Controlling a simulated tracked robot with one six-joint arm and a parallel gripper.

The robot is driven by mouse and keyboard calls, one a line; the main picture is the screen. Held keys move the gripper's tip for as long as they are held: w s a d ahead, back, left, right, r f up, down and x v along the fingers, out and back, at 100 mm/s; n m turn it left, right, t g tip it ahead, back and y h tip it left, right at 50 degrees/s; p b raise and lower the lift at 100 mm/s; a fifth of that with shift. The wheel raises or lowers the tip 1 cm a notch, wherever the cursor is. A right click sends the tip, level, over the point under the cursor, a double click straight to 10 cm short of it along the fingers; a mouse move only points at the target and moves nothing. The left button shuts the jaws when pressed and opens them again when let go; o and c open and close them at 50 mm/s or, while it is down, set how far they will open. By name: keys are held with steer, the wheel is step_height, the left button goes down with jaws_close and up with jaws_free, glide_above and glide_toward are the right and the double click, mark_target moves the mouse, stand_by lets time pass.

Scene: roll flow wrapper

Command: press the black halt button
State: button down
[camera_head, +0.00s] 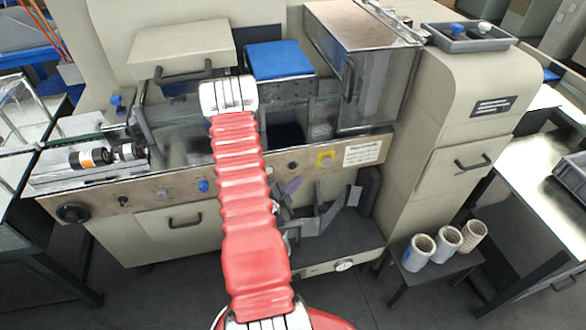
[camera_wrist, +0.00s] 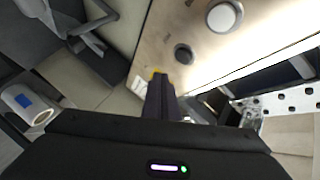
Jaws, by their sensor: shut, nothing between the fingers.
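The black button (camera_head: 292,165) is on the tan control panel (camera_head: 145,190), right of my arm in the head view. In the wrist view the black button (camera_wrist: 184,54) is round with a dark rim, a little beyond and right of my fingertips. My gripper (camera_wrist: 161,82) is shut and empty, its dark fingers pointing toward the panel. A gap seems to remain between fingertips and button, but its depth is hard to judge.
A pale round button (camera_wrist: 224,17) is beyond the black one. A blue button (camera_head: 203,185) and black knob (camera_head: 73,213) lie left. White rolls (camera_head: 419,253) stand low right.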

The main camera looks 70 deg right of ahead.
steer(key=shift+w+d, duration=0.4)
steer(key=shift+d, duration=0.25)
steer(key=shift+w+d, duration=0.35)
steer(key=shift+d, duration=0.25)
steer(key=shift+w+d, duration=0.15)
stand_by(1.1)
steer(key=shift+w+d, duration=0.2)
steer(key=shift+w+d, duration=0.2)
steer(key=shift+d, duration=0.2)
stand_by(1.2)
steer(key=shift+s+a, duration=0.45)
steer(key=shift+a, duration=0.3)
steer(key=shift+s+a, duration=0.4)
steer(key=shift+a, duration=0.3)
steer(key=shift+s+a, duration=0.45)
steer(key=shift+a, duration=0.3)
steer(key=shift+s+a, duration=0.4)
steer(key=shift+a, duration=0.3)
steer(key=shift+w, duration=0.1)
